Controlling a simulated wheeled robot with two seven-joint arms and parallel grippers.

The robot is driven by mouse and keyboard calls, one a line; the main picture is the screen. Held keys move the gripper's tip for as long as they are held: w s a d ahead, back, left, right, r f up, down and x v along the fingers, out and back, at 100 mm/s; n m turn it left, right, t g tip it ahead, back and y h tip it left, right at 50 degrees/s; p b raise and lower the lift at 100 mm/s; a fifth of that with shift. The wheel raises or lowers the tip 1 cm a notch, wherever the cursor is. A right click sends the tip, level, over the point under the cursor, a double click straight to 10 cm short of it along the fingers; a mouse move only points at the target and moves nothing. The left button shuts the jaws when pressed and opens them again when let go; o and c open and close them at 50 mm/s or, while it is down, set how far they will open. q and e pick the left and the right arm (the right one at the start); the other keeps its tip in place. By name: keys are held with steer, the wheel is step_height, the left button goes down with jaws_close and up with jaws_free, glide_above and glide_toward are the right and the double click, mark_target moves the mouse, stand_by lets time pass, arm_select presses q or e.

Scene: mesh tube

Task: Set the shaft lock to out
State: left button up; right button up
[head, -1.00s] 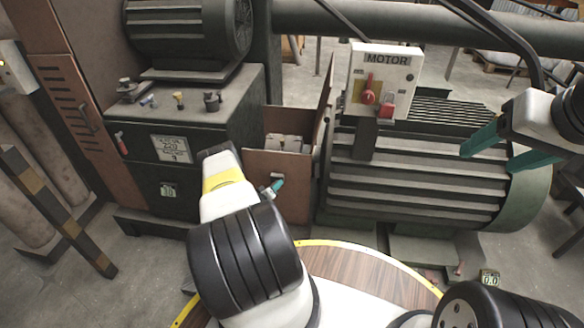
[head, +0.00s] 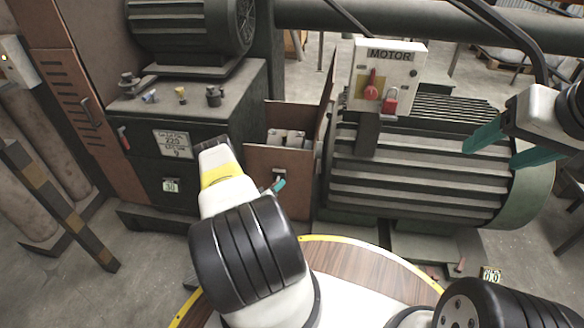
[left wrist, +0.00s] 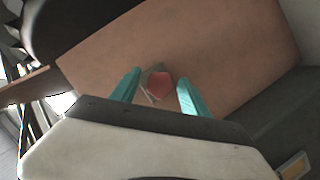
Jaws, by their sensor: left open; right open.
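No part in view is labelled as the shaft lock. In the left wrist view a small reddish piece (left wrist: 160,86) on a grey plate sits on a brown panel (left wrist: 215,55), between the teal fingers of my open left gripper (left wrist: 157,84). Contact cannot be told. In the head view that brown panel (head: 265,160) stands between the dark cabinet and the motor; my left arm hides most of the left gripper, and one teal finger (head: 279,186) shows at it. My right gripper (head: 489,156) is open and empty in front of the motor's right end.
The ribbed green motor (head: 415,180) fills the right, with a MOTOR switch box (head: 385,75) bearing a red lever and a red padlock-like part. A dark cabinet (head: 165,130) stands left. A round wooden top (head: 365,265) lies in front. A striped post (head: 55,210) stands far left.

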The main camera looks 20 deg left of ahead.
arm_select(q)
steer(key=v, duration=0.7)
steer(key=shift+s, duration=0.4)
steer(key=shift+r, duration=0.1)
